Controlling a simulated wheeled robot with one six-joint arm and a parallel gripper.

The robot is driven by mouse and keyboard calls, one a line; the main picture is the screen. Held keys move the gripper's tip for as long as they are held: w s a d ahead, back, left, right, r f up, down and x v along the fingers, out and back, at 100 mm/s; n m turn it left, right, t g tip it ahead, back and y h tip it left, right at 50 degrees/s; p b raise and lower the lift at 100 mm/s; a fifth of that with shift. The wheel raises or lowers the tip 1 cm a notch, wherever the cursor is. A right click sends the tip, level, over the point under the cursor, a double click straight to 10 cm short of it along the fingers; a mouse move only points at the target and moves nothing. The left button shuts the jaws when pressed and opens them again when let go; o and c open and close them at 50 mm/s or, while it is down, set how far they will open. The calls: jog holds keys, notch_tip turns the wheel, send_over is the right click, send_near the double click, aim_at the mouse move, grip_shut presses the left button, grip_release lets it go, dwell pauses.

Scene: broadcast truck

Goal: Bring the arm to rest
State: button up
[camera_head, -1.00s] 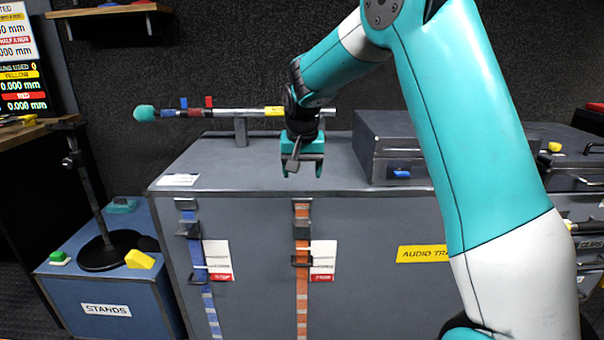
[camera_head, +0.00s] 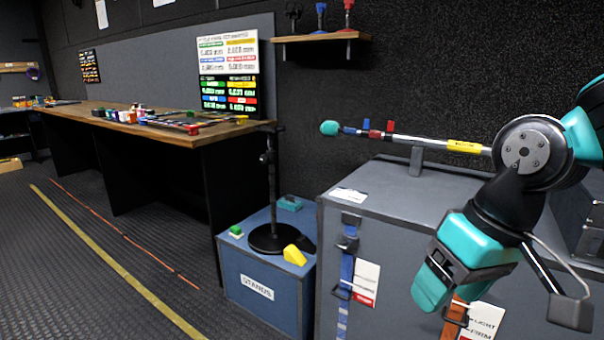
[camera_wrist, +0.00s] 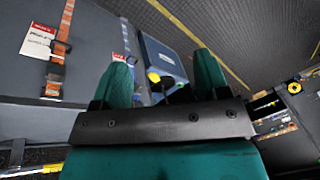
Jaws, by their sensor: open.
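My arm (camera_head: 590,125) reaches in from the right edge of the head view, with its dark wrist joint in front of the grey case (camera_head: 390,215). My gripper (camera_head: 436,288) hangs tilted down and to the left in front of the case's front face, holding nothing that I can see. In the wrist view, my gripper (camera_wrist: 163,75) shows two teal fingers spread apart with an empty gap. Through the gap, the blue stands box (camera_wrist: 160,57) appears beyond the fingertips.
A boom pole (camera_head: 410,138) with a teal tip lies across a holder on the case. The blue stands box (camera_head: 262,300) carries a black stand (camera_head: 272,195) and small blocks. A wooden desk (camera_head: 160,130) runs along the back left wall.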

jog(key=s+a+n+y, duration=0.1)
jog(key=s+a+n, duration=0.2)
jog(key=s, duration=0.5)
notch_tip(320, 180, up, 19)
jog(key=s+g+p, duration=0.1)
jog(key=p, duration=1.8)
jog(key=shift+r+p, duration=0.15)
jog(key=shift+p, duration=0.25)
jog(key=shift+s, duration=0.1)
